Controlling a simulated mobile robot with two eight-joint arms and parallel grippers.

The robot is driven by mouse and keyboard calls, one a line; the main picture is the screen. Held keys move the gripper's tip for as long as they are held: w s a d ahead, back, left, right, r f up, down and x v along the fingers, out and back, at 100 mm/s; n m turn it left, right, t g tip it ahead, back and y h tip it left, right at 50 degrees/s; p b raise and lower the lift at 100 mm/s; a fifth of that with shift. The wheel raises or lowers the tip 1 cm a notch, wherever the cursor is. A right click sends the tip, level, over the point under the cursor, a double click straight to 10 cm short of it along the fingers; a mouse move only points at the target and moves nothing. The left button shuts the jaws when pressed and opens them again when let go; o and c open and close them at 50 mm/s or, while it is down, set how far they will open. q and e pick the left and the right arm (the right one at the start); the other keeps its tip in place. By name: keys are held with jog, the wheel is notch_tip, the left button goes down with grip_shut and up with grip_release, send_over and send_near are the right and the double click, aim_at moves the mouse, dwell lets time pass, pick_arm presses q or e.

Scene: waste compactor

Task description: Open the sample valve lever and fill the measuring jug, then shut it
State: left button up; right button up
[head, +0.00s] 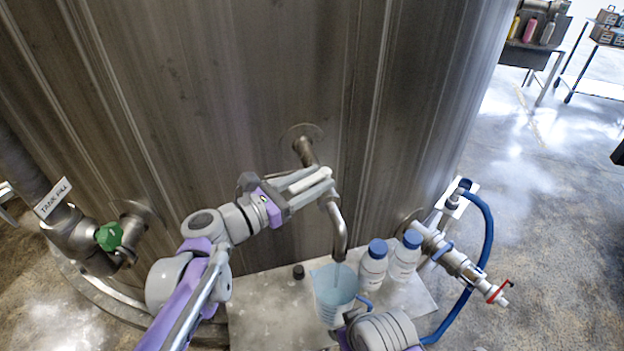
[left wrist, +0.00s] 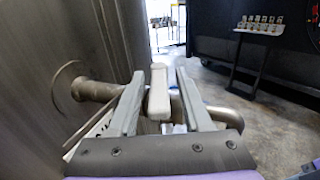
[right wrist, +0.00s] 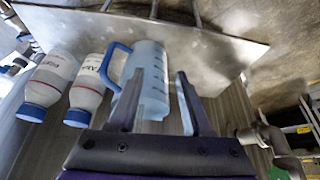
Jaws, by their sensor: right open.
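The sample valve's white lever (head: 311,180) sits above a bent metal spout (head: 338,232) on the tank wall. My left gripper (head: 326,176) is at the lever. In the left wrist view its two fingers stand on either side of the white lever (left wrist: 158,92), with narrow gaps showing. The translucent pale-blue measuring jug (head: 334,298) stands upright under the spout, whose mouth is over it. Its contents are hard to tell. My right gripper (right wrist: 167,64) is open close to the jug (right wrist: 152,62), which shows behind and between its fingers. The jug's blue handle (right wrist: 108,66) is beside them.
Two white bottles with blue caps (head: 377,248) stand right of the jug on a metal shelf (head: 262,310). A small black cap (head: 298,271) lies there. A valve with a red handle (head: 497,291) and blue hose (head: 488,235) is at right. A green-knobbed tank-fill valve (head: 108,236) is at left.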

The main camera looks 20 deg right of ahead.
pick_arm(q)
jog(key=v, duration=1)
jog(key=shift+a, duration=0.35)
jog(key=shift+s, duration=0.15)
jog(key=s+a+f+m+y+p, duration=0.3)
jog(key=s+a+f+m+y, duration=0.55)
jog(key=f+m, duration=0.2)
jog(key=s+a+f+m+y+p, duration=0.1)
jog(key=s+a+f+m+y, duration=0.1)
jog(key=a, duration=0.3)
jog(key=s+a+f+m+y, duration=0.2)
jog(key=s+a+m+y, duration=0.1)
jog(key=a+m, duration=0.2)
jog(key=s+a+f+m+y+p, duration=0.1)
jog(key=s+a+f+m+y, duration=0.1)
jog(key=a, duration=0.5)
jog(key=shift+s+f+m+y+p, duration=0.15)
jog(key=shift+f+m+y+p, duration=0.25)
jog(key=shift+m+y, duration=0.5)
jog(key=shift+a, duration=0.1)
dwell(2.7)
